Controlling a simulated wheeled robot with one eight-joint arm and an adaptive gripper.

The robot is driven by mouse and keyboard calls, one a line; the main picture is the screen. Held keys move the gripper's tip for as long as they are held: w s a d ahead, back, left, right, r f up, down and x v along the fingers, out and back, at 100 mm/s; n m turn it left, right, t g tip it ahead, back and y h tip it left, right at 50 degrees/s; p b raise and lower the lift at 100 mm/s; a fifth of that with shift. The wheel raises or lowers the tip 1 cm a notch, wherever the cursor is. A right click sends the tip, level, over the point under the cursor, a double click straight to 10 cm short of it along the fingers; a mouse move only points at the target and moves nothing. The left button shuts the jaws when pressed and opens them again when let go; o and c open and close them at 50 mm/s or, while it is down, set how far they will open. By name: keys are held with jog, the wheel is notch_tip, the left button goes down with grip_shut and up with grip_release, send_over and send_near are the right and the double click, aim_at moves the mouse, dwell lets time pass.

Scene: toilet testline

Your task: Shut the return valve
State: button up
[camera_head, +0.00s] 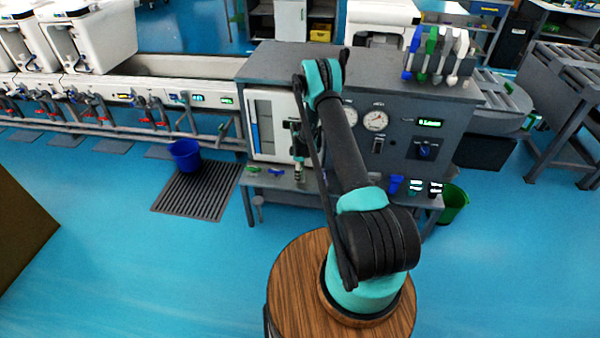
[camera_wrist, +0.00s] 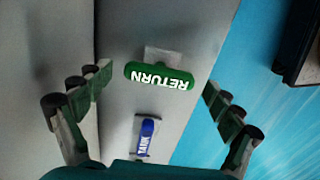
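The return valve has a green handle (camera_wrist: 160,77) with white RETURN lettering, upside down in the wrist view. It lies crosswise over a pale mount on a grey surface. My gripper (camera_wrist: 158,82) is open and empty, with one finger on each side of the handle and a gap on both sides. In the head view my gripper (camera_head: 299,163) points down over the front ledge of the grey test bench. There the return handle is largely hidden by my gripper and cannot be made out clearly.
A blue TANK handle (camera_wrist: 146,138) lies close to the return handle, turned roughly at right angles to it. It also shows in the head view (camera_head: 276,171). Another green handle (camera_head: 252,168) is farther left on the ledge. The gauge panel (camera_head: 376,121) rises behind. Blue floor lies in front.

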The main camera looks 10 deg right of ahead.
jog(key=c, duration=1)
jog(key=m, duration=0.4)
jog(key=shift+m, duration=0.4)
jog(key=m, duration=0.4)
jog(key=shift+m, duration=0.3)
jog(key=m, duration=0.4)
jog(key=shift+m, duration=2.3)
